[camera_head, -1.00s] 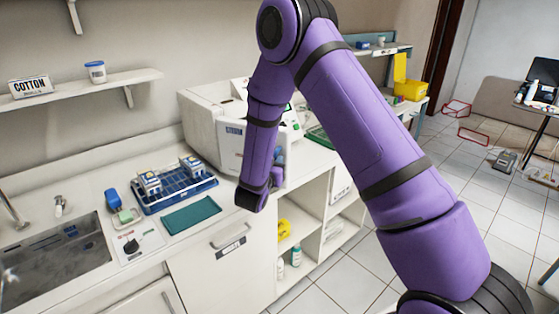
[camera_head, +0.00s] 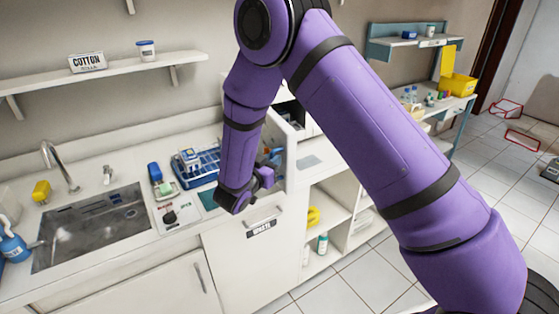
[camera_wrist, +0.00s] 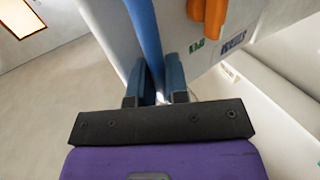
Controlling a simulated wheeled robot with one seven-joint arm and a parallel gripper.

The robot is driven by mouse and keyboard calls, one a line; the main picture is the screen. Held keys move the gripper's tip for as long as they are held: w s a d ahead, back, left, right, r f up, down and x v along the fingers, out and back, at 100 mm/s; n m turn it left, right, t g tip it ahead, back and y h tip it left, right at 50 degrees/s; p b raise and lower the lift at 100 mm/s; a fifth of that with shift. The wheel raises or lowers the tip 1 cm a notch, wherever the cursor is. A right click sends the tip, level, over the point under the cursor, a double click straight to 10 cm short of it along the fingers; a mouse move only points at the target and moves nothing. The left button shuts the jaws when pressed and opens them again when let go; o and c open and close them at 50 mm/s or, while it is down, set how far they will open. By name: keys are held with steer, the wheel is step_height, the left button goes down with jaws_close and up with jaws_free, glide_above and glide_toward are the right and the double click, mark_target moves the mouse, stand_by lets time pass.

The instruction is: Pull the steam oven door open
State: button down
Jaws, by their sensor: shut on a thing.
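The white steam oven (camera_head: 311,121) stands on the counter, largely hidden behind my arm in the head view. Its white door (camera_head: 281,132) stands out at an angle from the body, with a dark gap beside it, so it looks partly open. In the wrist view, a white panel with a green label and dark lettering (camera_wrist: 232,42) fills the upper right. My gripper (camera_wrist: 158,88) has its blue fingers on either side of a long blue bar handle (camera_wrist: 146,38) and is shut on it. In the head view my gripper (camera_head: 272,160) is small and partly hidden by the wrist.
A blue rack (camera_head: 203,160) and a teal mat (camera_head: 208,200) lie on the counter left of my wrist. A sink (camera_head: 95,235) is farther left. Open shelves (camera_head: 330,225) are below the counter. An orange part (camera_wrist: 208,14) shows on the panel.

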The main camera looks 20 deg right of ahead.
steer(key=shift+w+a, duration=0.1)
stand_by(0.3)
steer(key=c, duration=1.1)
jaws_free()
steer(key=shift+c, duration=0.2)
steer(key=v, duration=1)
steer(key=shift+s+a, duration=0.25)
steer(key=shift+a, duration=0.05)
